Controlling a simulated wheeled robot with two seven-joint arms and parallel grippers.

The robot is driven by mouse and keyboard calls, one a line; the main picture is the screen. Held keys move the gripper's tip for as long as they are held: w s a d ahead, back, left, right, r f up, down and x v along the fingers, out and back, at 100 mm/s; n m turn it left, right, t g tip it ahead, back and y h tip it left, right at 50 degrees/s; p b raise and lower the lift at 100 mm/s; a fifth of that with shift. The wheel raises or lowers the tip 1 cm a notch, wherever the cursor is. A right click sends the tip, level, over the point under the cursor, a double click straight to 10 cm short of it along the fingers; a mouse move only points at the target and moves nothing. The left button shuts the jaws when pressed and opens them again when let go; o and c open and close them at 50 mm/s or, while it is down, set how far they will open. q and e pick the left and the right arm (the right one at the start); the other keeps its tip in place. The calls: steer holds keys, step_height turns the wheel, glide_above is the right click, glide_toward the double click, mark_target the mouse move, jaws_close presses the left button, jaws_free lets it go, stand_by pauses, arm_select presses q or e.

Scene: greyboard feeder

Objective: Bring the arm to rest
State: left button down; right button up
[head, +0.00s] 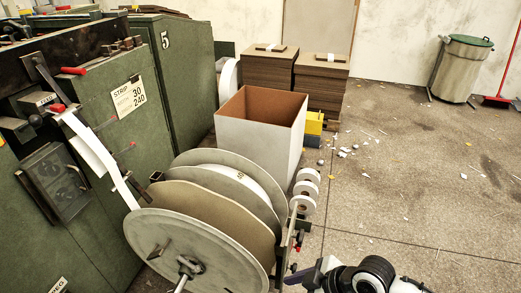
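Part of an arm of mine, black and white, shows at the bottom edge right of centre, and I take it to be my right arm. A dark grey-purple piece at its left end, which may be my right gripper (314,272), is close to the reel stand's right side. Its fingers are not clear, and I cannot tell whether it touches the stand. I see nothing held there. My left arm and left gripper are out of view.
A green machine (95,110) with levers fills the left. A large reel (185,240) stands in front of it. Behind are an open white box (260,130), stacks of brown board (320,85) and small white rolls (305,190). A bin (460,70) stands far right. The right floor is mostly clear, with scraps.

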steer(key=s+a+r+m+t+y, duration=0.1)
steer(key=s+a+m+t, duration=0.3)
steer(key=s+m, duration=0.15)
steer(key=s+d+m+t+h, duration=0.2)
steer(key=s+d+m+h, duration=0.3)
steer(key=d, duration=0.7)
arm_select(q)
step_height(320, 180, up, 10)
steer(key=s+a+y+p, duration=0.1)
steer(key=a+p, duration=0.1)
steer(key=p, duration=1.5)
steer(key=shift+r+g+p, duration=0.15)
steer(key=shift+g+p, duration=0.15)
steer(key=shift+p, duration=0.1)
arm_select(e)
step_height(320, 180, up, 10)
steer(key=d, duration=0.1)
steer(key=shift+s+d+m, duration=0.2)
steer(key=shift+s+m, duration=0.15)
steer(key=shift+s, duration=0.1)
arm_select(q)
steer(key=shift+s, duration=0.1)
arm_select(e)
steer(key=shift+f, duration=0.1)
